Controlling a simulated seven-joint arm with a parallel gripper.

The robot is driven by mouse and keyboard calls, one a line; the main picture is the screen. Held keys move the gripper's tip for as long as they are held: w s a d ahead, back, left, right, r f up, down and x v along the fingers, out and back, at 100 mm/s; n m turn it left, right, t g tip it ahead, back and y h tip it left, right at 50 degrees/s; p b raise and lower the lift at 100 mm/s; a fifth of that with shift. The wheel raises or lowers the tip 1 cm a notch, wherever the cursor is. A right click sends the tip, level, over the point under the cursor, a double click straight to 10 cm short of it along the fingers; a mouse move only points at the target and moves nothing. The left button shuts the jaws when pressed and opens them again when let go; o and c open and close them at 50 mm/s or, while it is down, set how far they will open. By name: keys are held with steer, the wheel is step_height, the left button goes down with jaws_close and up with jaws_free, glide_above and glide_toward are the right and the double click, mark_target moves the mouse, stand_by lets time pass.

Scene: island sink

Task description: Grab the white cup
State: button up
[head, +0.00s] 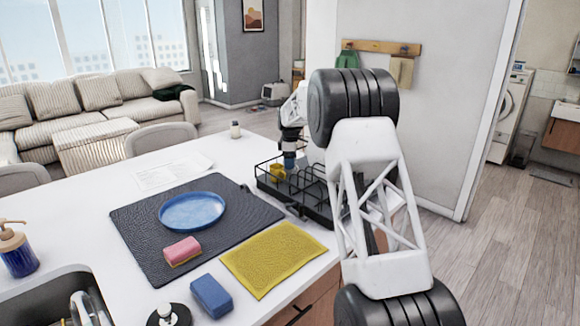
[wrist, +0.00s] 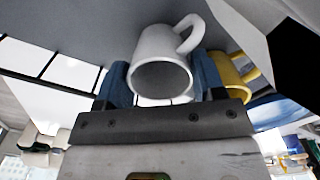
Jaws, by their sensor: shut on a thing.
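The white cup (wrist: 165,48) is between the two blue fingers of my gripper (wrist: 161,82) in the wrist view. Its open mouth faces the camera and its handle points up and to the right. The fingers are shut on its sides. In the head view my gripper (head: 289,162) is over the left part of the black dish rack (head: 322,209). I cannot make out the white cup clearly there, as my arm and gripper cover that spot.
A yellow cup (head: 277,173) is in the rack close to my gripper; it also shows in the wrist view (wrist: 232,75). A blue plate (head: 192,212) and pink sponge (head: 182,250) lie on the dark mat (head: 135,228). A yellow cloth (head: 272,258) and blue sponge (head: 211,296) are nearer.

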steer(key=shift+r, duration=0.1)
step_height(320, 180, up, 10)
stand_by(0.6)
stand_by(0.7)
